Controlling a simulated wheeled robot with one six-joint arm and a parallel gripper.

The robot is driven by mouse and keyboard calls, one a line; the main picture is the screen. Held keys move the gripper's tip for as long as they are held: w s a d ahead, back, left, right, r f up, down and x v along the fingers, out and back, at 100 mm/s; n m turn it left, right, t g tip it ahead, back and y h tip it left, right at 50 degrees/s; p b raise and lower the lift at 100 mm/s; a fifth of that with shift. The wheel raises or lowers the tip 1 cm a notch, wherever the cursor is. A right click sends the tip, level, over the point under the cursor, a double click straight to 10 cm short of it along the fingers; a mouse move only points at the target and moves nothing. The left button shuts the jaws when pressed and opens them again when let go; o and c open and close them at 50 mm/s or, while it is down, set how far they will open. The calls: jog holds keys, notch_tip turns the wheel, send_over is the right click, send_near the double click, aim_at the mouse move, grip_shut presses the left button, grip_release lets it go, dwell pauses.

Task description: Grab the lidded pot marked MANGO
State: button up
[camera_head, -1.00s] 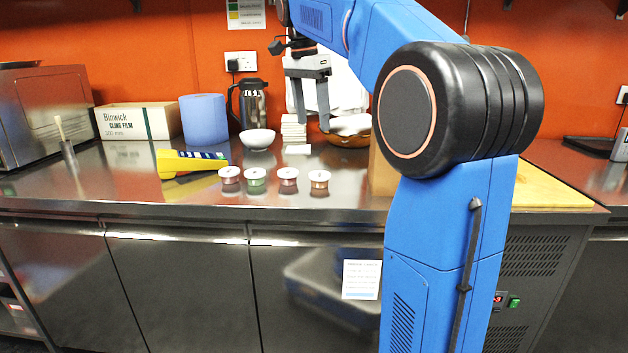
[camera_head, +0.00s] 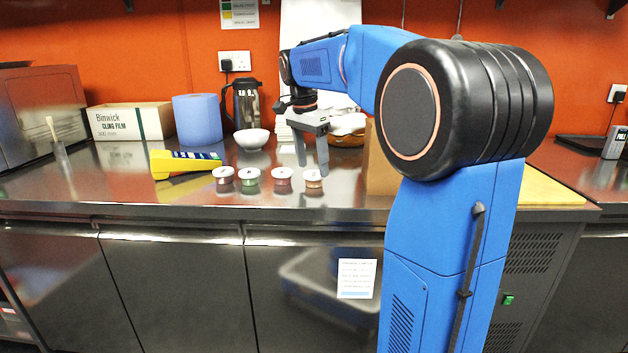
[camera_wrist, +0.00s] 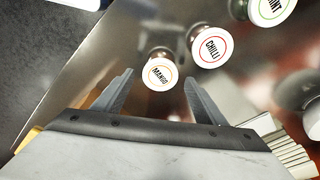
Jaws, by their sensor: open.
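The lidded pot marked MANGO (camera_wrist: 159,73) has a white lid with an orange ring. In the wrist view it sits beyond the fingertips, in the gap between them. In the head view it appears to be the rightmost small pot (camera_head: 313,183) of the row on the steel counter. My gripper (camera_head: 312,168) is open and empty, pointing down just behind and above that pot. Its two fingers also show in the wrist view (camera_wrist: 159,80), apart from each other. I cannot tell whether a finger touches the pot.
The CHILLI pot (camera_wrist: 211,47) stands close beside MANGO, with the MINT pot (camera_wrist: 270,9) farther along. A yellow tool (camera_head: 180,164) lies left of the row. A white bowl (camera_head: 251,139) stands behind. A cardboard box (camera_head: 381,165) stands to the right. Counter in front is clear.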

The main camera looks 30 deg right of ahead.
jog(key=shift+d+f, duration=0.25)
jog(key=shift+f, duration=1)
jog(key=shift+c, duration=0.6)
jog(key=c, duration=0.8)
jog(key=shift+c, duration=0.2)
